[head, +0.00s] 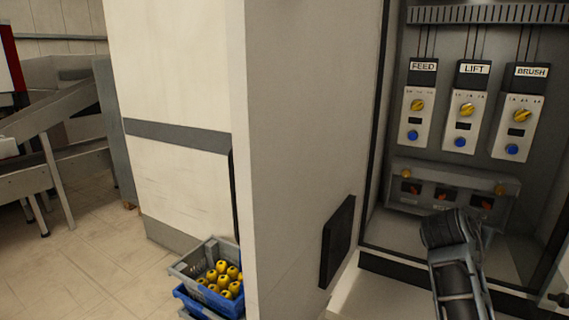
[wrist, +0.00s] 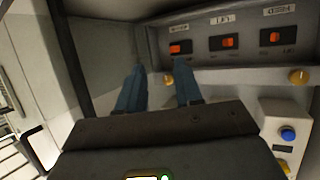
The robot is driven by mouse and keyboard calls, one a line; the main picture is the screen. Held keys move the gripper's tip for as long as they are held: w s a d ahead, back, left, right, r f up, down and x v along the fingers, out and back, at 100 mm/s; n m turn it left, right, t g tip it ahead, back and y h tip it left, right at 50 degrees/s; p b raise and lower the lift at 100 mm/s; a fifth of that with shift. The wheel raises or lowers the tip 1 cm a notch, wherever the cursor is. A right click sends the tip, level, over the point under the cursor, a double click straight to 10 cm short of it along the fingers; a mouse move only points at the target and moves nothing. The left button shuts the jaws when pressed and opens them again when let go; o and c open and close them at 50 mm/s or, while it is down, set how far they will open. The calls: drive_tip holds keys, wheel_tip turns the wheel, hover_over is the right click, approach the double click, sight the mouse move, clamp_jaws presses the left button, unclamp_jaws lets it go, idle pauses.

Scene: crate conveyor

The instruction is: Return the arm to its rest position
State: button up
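My arm reaches up from the lower right of the head view to the front of an open control cabinet. In the wrist view my gripper (wrist: 158,85) shows two blue-grey fingers set apart, with nothing between them. The fingers point toward the lower switch box (wrist: 215,65), which has three orange rocker switches. They do not visibly touch a switch. In the head view the same switch box (head: 452,170) is above my arm's end, and the fingers are hidden.
Above the box are the FEED (head: 415,112), LIFT (head: 465,118) and BRUSH (head: 516,125) modules, each with a yellow knob and blue button. A pale cabinet wall (head: 290,150) stands left. Blue and grey crates (head: 188,270) hold yellow items on the floor. A conveyor (head: 55,110) is far left.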

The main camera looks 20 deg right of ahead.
drive_tip(key=s+a+f+n+t+y, duration=0.4)
drive_tip(key=s+a+f+n, duration=0.3)
drive_tip(key=a, duration=0.5)
drive_tip(key=s+a+f+n+t+y, duration=0.3)
drive_tip(key=s+a+f+n+t, duration=0.15)
drive_tip(key=s+a+f, duration=0.55)
drive_tip(key=s+a+r+n+y, duration=0.1)
drive_tip(key=s+a+r+y, duration=0.1)
drive_tip(key=s+a+r, duration=0.2)
drive_tip(key=s+a+r+n+t+y, duration=0.1)
drive_tip(key=s+a+r+y, duration=0.1)
drive_tip(key=s+a, duration=0.4)
drive_tip(key=s+a+r+n+t+y, duration=0.1)
drive_tip(key=s+a+r, duration=0.4)
drive_tip(key=s, duration=0.5)
drive_tip(key=shift+s+a+r+y, duration=0.2)
drive_tip(key=shift+r+y, duration=0.15)
drive_tip(key=shift+y, duration=0.15)
